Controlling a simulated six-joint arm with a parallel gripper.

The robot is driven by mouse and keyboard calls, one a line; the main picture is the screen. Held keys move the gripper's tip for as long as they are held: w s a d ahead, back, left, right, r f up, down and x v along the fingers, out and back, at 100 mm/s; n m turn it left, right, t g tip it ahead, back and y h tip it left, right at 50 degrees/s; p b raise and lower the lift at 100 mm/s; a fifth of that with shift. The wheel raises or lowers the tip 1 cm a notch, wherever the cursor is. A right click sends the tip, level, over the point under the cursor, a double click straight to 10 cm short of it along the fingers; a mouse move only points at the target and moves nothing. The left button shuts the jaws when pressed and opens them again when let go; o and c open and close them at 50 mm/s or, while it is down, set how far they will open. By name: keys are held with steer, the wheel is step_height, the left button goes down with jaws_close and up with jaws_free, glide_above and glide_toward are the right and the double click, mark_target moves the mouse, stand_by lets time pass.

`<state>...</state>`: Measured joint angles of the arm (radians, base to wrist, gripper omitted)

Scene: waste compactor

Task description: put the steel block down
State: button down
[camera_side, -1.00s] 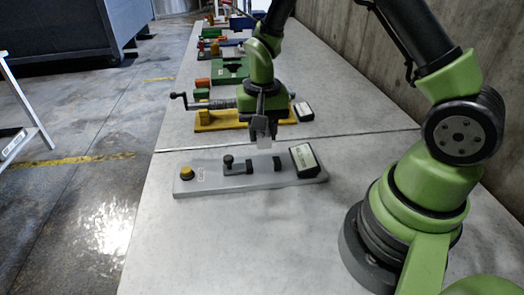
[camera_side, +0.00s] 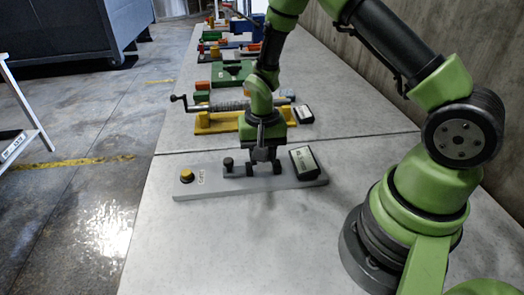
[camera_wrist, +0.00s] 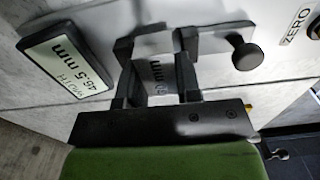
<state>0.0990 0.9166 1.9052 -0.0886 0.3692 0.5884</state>
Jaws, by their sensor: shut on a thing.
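My gripper (camera_side: 263,168) is low over the grey gauge base (camera_side: 215,184), pointing down. In the wrist view its two dark fingers (camera_wrist: 158,82) are shut on the steel block (camera_wrist: 156,72), which has "mm" lettering on the face between them. The block sits between the gauge's two dark jaws, one (camera_wrist: 123,47) on the left and one (camera_wrist: 180,40) on the right. I cannot tell whether it touches the base or the jaws. In the side view the gripper hides most of the block.
A black knob (camera_side: 228,163) stands on the gauge beside the jaws. A yellow button (camera_side: 186,176) is at the base's left end, by the ZERO label. Behind stands a yellow fixture (camera_side: 215,122) with a crank. Bare table lies in front of the gauge.

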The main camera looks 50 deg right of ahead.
steer(key=c, duration=0.8)
jaws_free()
steer(key=shift+f, duration=0.1)
step_height(320, 180, up, 13)
steer(key=s+a+r+n+t+y, duration=0.1)
steer(key=s+a+r+n+t, duration=0.1)
steer(key=s+r, duration=0.5)
steer(key=s+a+r+n+t+y, duration=0.1)
steer(key=s+a+r+n+t, duration=0.2)
steer(key=s+r+t, duration=0.2)
steer(key=s+r, duration=0.2)
steer(key=s, duration=0.2)
steer(key=shift+a+r, duration=0.3)
steer(key=shift+a, duration=0.1)
steer(key=shift+s, duration=0.1)
